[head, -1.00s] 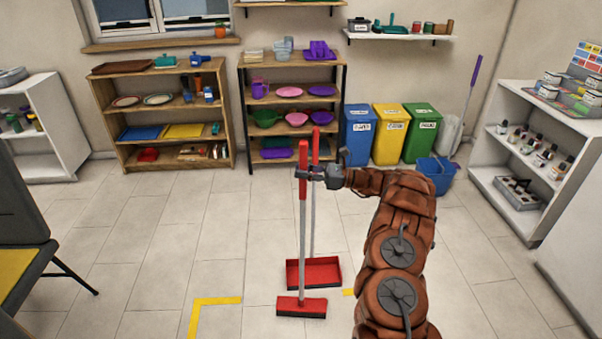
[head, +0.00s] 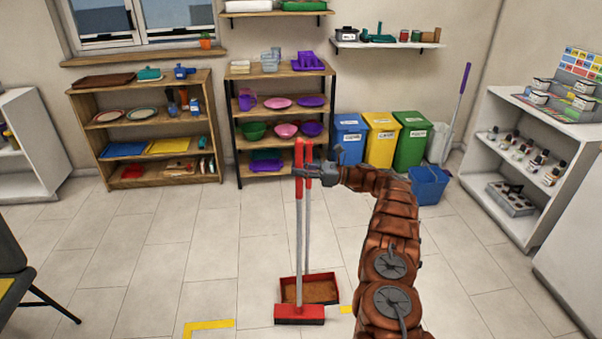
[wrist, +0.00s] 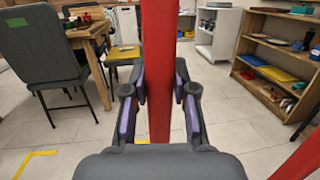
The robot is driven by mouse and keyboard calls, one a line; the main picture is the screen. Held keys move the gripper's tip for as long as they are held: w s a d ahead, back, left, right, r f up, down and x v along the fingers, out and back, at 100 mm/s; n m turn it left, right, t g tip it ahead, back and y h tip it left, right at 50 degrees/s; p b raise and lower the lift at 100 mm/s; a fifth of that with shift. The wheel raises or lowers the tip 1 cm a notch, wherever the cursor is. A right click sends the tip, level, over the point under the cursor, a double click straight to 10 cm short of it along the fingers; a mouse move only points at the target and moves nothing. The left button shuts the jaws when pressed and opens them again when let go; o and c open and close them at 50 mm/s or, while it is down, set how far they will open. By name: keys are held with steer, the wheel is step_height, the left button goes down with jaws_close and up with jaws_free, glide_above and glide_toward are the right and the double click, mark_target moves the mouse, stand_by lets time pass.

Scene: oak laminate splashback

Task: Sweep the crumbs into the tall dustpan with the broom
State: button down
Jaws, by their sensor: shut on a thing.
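My gripper (head: 301,172) is shut on the broom's red upper handle, which also stands between the fingers in the wrist view (wrist: 159,75). The broom (head: 299,314) is nearly upright, its red head at floor level in front of the tall dustpan. The red dustpan (head: 334,294) has its own long handle, close beside the broom's. The broom head overlaps the pan's front edge in the picture; I cannot tell whether they touch. The pan's inside looks brown, perhaps crumbs, but single crumbs are too small to tell. A red bar at the wrist view's lower right (wrist: 300,160) is probably the dustpan handle.
Yellow tape (head: 208,325) marks the floor left of the broom. A dark chair (head: 15,270) stands at the left. Wooden shelves (head: 150,130), several bins (head: 380,140) and a blue bucket (head: 429,186) line the back. A white shelf (head: 520,165) stands right.

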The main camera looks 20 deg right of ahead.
steer(key=shift+w+d, duration=0.1)
steer(key=shift+w, duration=0.1)
steer(key=shift+r, duration=0.4)
steer(key=shift+s+a+r+p, duration=0.1)
steer(key=shift+s+r+p, duration=0.05)
steer(key=shift+r, duration=0.55)
steer(key=shift+s+a+r+p, duration=0.1)
steer(key=shift+s+r+p, duration=0.1)
steer(key=shift+r, duration=0.45)
steer(key=shift+s+r+p, duration=0.1)
steer(key=shift+r+p, duration=0.05)
steer(key=shift+r, duration=0.55)
steer(key=shift+s+d, duration=0.1)
